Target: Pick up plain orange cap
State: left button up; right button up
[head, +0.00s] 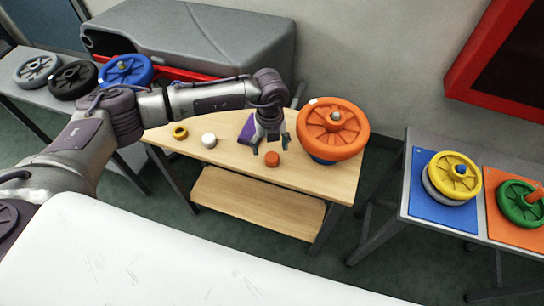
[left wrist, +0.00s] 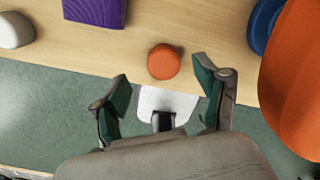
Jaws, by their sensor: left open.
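The plain orange cap (head: 272,159) stands on the wooden table (head: 225,150) near its front edge. In the left wrist view the cap (left wrist: 163,62) lies ahead of the fingertips, roughly centred between them and not touching either. My left gripper (head: 269,148) is open and empty, just above and beside the cap in the head view. It also shows in the left wrist view (left wrist: 162,88) with its two green-padded fingers spread. My right gripper is not in view.
A large orange wheel (head: 346,140) stands right of the cap on a blue base. Another table (head: 408,190) at right holds yellow and green wheels.

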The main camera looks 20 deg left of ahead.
aim_at(272, 156)
pick_arm(q)
jog(key=f, duration=0.2)
jog(key=f+p, duration=0.1)
jog(key=shift+s+d+f, duration=0.15)
jog(key=shift+d+f, duration=0.1)
jog(key=shift+f, duration=0.7)
jog(key=c, duration=1)
jog(key=shift+c, duration=0.6)
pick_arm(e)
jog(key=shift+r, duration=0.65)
pick_arm(q)
jog(key=shift+r, duration=0.1)
